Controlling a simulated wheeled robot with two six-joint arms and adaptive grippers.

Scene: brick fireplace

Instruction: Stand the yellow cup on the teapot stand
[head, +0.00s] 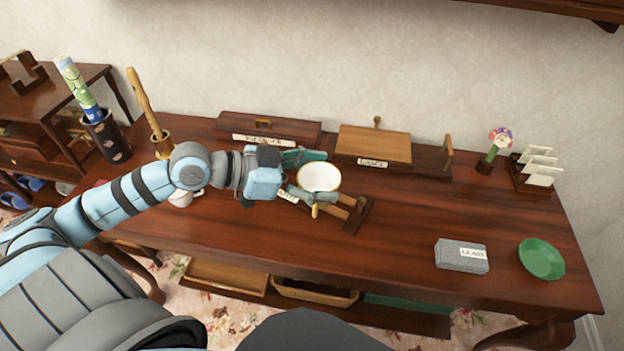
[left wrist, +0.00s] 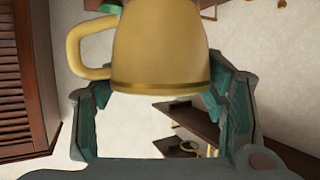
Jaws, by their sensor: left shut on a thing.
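My left gripper (head: 318,177) is shut on the yellow cup (head: 319,179), with a finger on each side of it. The cup is upright in the head view, its pale inside facing up and its yellow handle toward the front. In the left wrist view the cup (left wrist: 160,50) fills the upper middle, its handle on the left. A low wooden stand with slats (head: 357,215), apparently the teapot stand, lies on the table just right of and below the cup in the picture. The cup and gripper hide its left part. The gap between cup and stand cannot be told. My right gripper is not in view.
Wooden boxes with labels (head: 374,145) line the table's back. A white vessel (head: 182,198) is partly hidden behind my left arm. Grey cards (head: 461,256) and a green plate (head: 542,259) lie at the right. The front middle of the table (head: 390,265) is clear.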

